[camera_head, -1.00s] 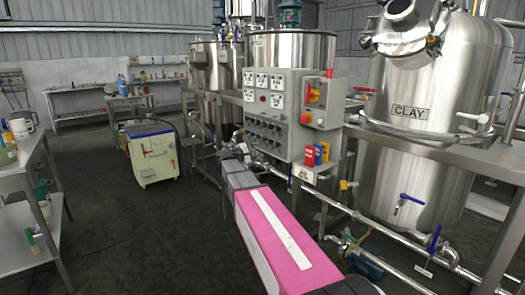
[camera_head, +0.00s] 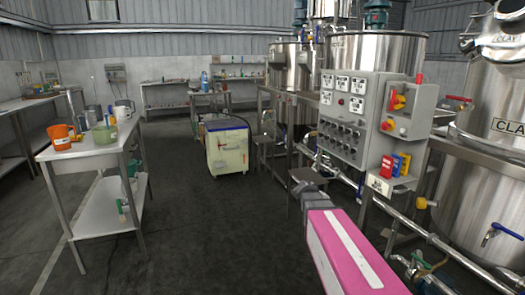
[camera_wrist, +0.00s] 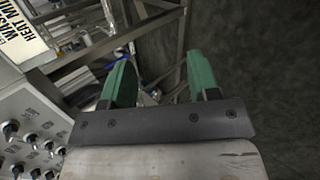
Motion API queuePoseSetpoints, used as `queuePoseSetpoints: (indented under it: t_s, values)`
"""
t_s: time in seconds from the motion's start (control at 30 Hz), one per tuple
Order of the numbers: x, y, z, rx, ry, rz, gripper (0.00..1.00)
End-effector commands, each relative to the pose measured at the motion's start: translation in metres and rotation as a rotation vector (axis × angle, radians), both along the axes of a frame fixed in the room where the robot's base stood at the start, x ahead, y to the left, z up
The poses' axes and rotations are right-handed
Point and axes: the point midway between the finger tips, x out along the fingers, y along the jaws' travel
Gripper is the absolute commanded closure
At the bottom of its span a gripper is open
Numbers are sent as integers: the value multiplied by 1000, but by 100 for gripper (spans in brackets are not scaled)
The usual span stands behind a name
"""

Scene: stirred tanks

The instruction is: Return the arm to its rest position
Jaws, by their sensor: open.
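My arm, with a pink cover, reaches forward from the bottom right in the head view, toward the grey control panel (camera_head: 345,118). My gripper shows in the wrist view (camera_wrist: 161,82) with two green fingers held apart and nothing between them. In the head view the fingers cannot be made out at the far end of the arm. In the wrist view the panel's knobs (camera_wrist: 28,140) are at the left, and a metal frame and dark floor lie beyond the fingers.
Steel tanks (camera_head: 500,100) and pipes (camera_head: 430,237) stand at the right. A steel table (camera_head: 85,148) with an orange jug (camera_head: 61,137) stands at the left. A pale wheeled cabinet (camera_head: 228,148) stands in the middle. The floor (camera_head: 205,230) between table and arm is clear.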

Motion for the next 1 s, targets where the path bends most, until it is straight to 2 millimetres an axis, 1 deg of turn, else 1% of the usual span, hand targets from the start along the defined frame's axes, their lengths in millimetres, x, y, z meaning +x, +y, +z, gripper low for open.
queuePoseSetpoints:
  t_s: [0.03, 0.1, 0.2, 0.3, 0.4, 0.5, 0.6, 1.0]
  values:
    - [-27, 8, -18, 93, 2, -39, 45]
    - [-53, 22, -41, 224, 2, -101, 45]
    - [-89, 45, -68, 404, 6, -196, 45]
    - [-120, 66, -86, 559, 14, -291, 45]
    - [-142, 84, -97, 676, 22, -368, 45]
    - [-154, 95, -102, 749, 28, -419, 45]
    - [-159, 101, -104, 784, 31, -444, 45]
    - [-159, 101, -104, 786, 32, -446, 45]
